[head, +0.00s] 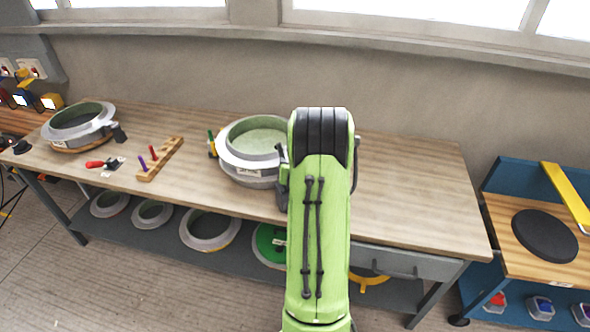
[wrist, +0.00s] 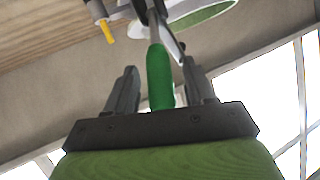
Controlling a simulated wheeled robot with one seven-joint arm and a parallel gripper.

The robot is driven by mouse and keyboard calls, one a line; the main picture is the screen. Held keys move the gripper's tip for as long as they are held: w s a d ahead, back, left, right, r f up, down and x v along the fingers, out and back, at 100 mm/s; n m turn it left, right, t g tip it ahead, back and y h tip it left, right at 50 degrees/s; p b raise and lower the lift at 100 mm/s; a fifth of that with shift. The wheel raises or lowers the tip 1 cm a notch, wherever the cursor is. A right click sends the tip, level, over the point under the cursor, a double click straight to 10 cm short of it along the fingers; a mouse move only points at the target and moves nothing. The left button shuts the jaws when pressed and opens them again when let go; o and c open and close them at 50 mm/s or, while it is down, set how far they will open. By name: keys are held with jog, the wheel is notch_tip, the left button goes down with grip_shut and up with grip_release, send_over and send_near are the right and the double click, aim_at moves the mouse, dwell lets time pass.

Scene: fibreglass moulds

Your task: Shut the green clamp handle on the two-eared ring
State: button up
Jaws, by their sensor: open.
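The green clamp handle (wrist: 158,75) lies between the two open fingers of my gripper (wrist: 162,90) in the wrist view, with a visible gap to the left finger. It runs from a dark metal clamp at the top of the picture down towards the palm. Whether it touches the right finger I cannot tell. The pale grey ring mould (head: 232,163) with a light green inside stands on the bench in the head view. Part of its rim shows in the wrist view (wrist: 228,8). My arm hides its right side and my gripper's fingertips in the head view.
On the bench (head: 420,190) are another ring mould (head: 62,131), a red-handled clamp (head: 95,164) and a wooden rack (head: 160,160) with coloured pegs. The bench right of my arm is clear.

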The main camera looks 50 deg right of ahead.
jog(key=b+v, duration=0.8)
jog(key=v, duration=0.7)
jog(key=shift+c, duration=0.5)
